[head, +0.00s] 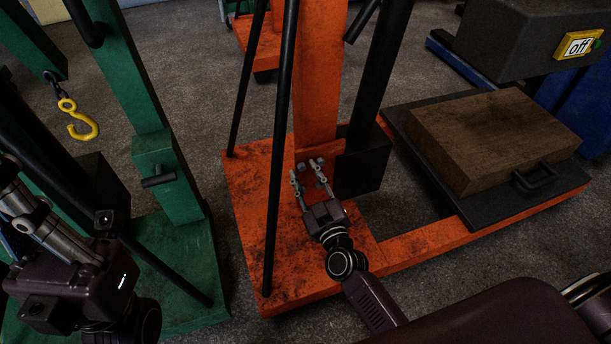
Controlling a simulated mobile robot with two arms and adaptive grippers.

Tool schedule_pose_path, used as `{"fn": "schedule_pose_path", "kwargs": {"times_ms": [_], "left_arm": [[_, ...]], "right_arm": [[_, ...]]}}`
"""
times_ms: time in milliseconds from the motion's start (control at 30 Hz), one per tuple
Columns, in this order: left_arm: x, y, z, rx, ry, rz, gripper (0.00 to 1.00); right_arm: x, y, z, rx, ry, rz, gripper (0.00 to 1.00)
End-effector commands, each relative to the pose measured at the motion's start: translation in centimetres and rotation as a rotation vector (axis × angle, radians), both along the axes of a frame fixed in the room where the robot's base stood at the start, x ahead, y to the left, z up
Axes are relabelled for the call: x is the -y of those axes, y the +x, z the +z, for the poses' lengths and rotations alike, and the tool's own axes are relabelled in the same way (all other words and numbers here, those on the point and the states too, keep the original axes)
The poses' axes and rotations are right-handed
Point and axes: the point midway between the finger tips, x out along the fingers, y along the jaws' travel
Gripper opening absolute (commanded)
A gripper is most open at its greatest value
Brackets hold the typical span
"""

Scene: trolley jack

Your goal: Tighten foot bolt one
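I cannot tell whether a finger touches a bolt. My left gripper (38,220) is at the lower left, in front of the green frame, away from the bolts. Its fingertips are not clear.
A black block (362,168) stands right beside the bolts. Black slanted bars (281,140) rise left of the column. A green frame (180,185) and yellow hook (78,120) are at left.

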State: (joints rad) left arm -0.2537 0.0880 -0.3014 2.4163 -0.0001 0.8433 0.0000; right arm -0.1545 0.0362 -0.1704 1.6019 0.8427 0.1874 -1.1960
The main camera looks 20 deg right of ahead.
Motion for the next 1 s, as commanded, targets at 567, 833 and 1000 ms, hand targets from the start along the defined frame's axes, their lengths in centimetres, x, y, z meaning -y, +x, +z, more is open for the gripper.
{"fn": "schedule_pose_path", "kwargs": {"times_ms": [567, 833, 1000], "left_arm": [[0.03, 0.32, -0.44, -0.013, 0.001, 0.002, 0.0], [0.12, 0.21, -0.26, -0.01, 0.009, -0.001, 0.0], [0.04, -0.05, -0.03, -0.009, 0.007, -0.002, 0.0]], "right_arm": [[0.0, -0.04, 0.02, 0.0, 0.001, 0.0, 0.0], [-0.03, -0.04, 0.12, 0.0, 0.036, 0.0, 0.0], [-0.11, -0.04, 0.17, -0.004, 0.119, 0.001, 0.0]]}}
